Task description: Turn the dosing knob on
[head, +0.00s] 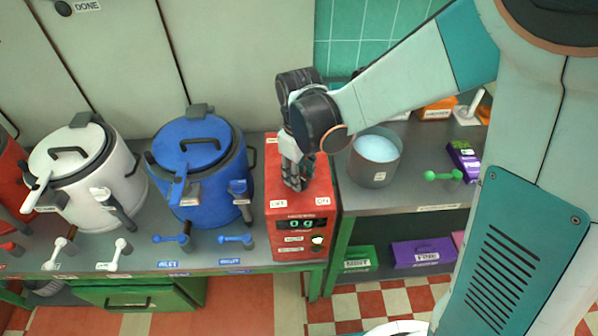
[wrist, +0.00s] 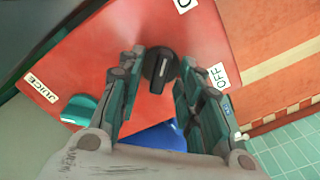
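The red dosing box (head: 290,247) stands at the right end of the left counter; its display (head: 301,223) seems to read 0 g. Its top has an OFF label (head: 278,204) at left and an ON label (head: 323,201) at right. In the wrist view a black knob (wrist: 160,69) sits on the red top, near the OFF label (wrist: 217,77), its ridge roughly upright in the picture. My gripper (wrist: 161,66) is open, with one finger on each side of the knob; contact is unclear. In the head view my gripper (head: 295,184) hides the knob.
A blue kettle (head: 203,165) and a white kettle (head: 88,172) stand left of the box, with several levers in front. A metal pot (head: 375,170) of pale blue contents stands close on the right. The wrist view shows a teal part (wrist: 80,108) by a JUICE label (wrist: 42,88).

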